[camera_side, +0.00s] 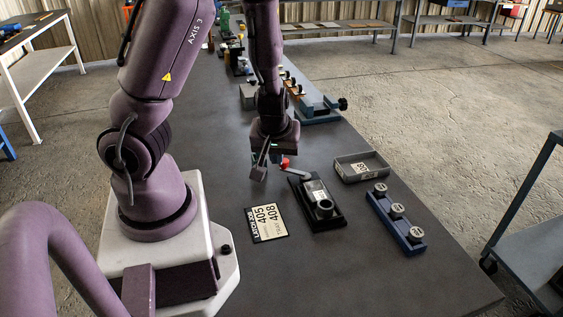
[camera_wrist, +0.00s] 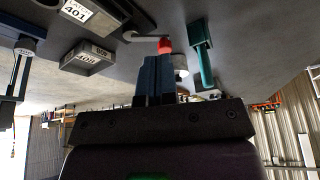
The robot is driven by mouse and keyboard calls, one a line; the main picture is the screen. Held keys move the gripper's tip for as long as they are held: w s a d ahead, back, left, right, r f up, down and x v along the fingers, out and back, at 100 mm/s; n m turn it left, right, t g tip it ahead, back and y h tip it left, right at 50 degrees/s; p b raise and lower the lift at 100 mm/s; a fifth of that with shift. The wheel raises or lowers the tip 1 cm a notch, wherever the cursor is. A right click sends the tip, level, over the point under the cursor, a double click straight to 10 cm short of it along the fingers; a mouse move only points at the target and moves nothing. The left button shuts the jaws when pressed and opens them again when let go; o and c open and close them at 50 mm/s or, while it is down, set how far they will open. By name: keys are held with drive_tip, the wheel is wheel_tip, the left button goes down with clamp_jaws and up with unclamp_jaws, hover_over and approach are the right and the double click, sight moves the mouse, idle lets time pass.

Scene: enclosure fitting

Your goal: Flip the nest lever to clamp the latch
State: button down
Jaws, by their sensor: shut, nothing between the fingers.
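The black nest (camera_side: 331,216) lies on the bench right of my gripper, with a grey latch part (camera_side: 323,207) seated in it. The nest's grey lever (camera_side: 299,173) extends from its far end away from the latch, toward the upper left. The lever's red knob (camera_side: 285,162) is at its free end. My gripper (camera_side: 258,174) is shut and empty, pointing down just left of the knob. In the wrist view, the fingers (camera_wrist: 157,60) appear just below the red knob (camera_wrist: 165,45), and the lever (camera_wrist: 142,37) runs left from it. Whether they touch is unclear.
A grey labelled tray (camera_side: 374,170) stands right of the nest. A blue rack (camera_side: 407,235) with three round-topped pieces is nearer. A label card (camera_side: 266,223) lies left of the nest. A blue fixture (camera_side: 320,113) stands behind. A teal item (camera_wrist: 203,60) is near the fingers.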

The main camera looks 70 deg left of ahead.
sight(295, 170)
drive_tip(key=x, duration=0.8)
drive_tip(key=shift+f, duration=0.15)
drive_tip(key=shift+w+a+r, duration=0.1)
drive_tip(key=shift+w+a, duration=0.2)
drive_tip(key=shift+a, duration=0.3)
drive_tip(key=shift+w+a+r, duration=0.1)
drive_tip(key=shift+w+a, duration=0.2)
drive_tip(key=shift+a, duration=0.35)
drive_tip(key=shift+w+a, duration=0.25)
drive_tip(key=shift+a, duration=0.3)
